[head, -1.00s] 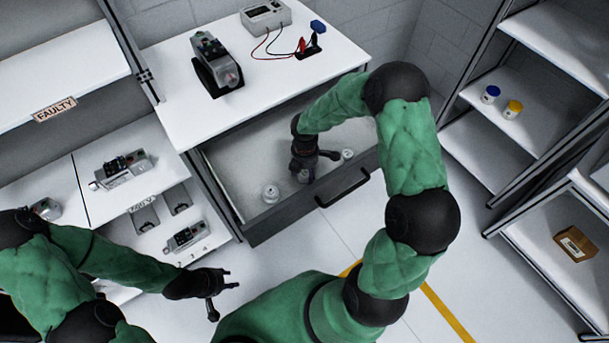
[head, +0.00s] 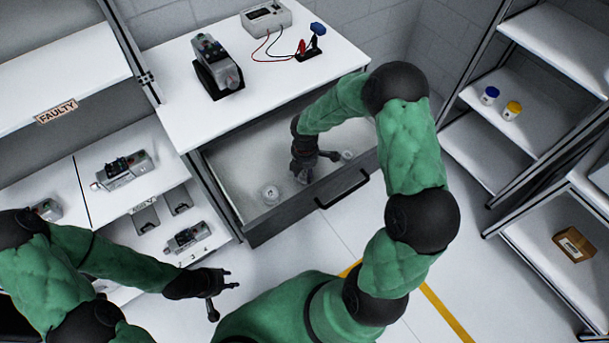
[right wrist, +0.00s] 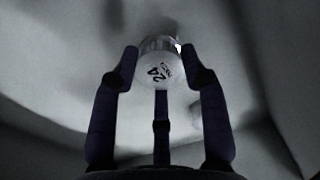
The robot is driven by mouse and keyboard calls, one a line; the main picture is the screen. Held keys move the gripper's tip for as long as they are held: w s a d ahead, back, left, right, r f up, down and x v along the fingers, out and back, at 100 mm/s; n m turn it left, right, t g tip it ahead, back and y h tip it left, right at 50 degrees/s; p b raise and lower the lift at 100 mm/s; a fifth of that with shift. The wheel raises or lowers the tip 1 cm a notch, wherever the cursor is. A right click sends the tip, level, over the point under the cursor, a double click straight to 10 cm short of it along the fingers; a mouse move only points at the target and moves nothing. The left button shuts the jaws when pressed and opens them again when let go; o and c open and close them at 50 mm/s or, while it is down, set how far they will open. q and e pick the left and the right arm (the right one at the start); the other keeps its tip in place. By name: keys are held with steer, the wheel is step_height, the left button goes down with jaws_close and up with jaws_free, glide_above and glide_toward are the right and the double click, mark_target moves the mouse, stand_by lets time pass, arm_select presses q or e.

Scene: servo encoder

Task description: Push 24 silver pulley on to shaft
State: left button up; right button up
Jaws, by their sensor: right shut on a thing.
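A silver pulley (right wrist: 158,72) with a white face marked "24" sits between the fingers of my right gripper (right wrist: 160,55) in the right wrist view. The right gripper is shut on it. In the head view, the right gripper (head: 303,172) is low inside the open drawer, and I cannot make out the held pulley there. A grey and black servo unit (head: 214,63) stands on the white bench top; its shaft is too small to make out. My left gripper (head: 220,290) is out over the floor at the lower left, empty, with its fingers apart.
Two other small silvery parts lie in the drawer (head: 225,165), one left (head: 270,194) and one right (head: 347,155) of the right gripper. A meter (head: 265,17) with leads is at the bench's back. More units (head: 124,169) stand on the left shelves.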

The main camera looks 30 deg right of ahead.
mark_target(305, 173)
steer(key=shift+r+p, duration=2.6)
steer(key=shift+r, duration=0.65)
steer(key=shift+f, duration=0.1)
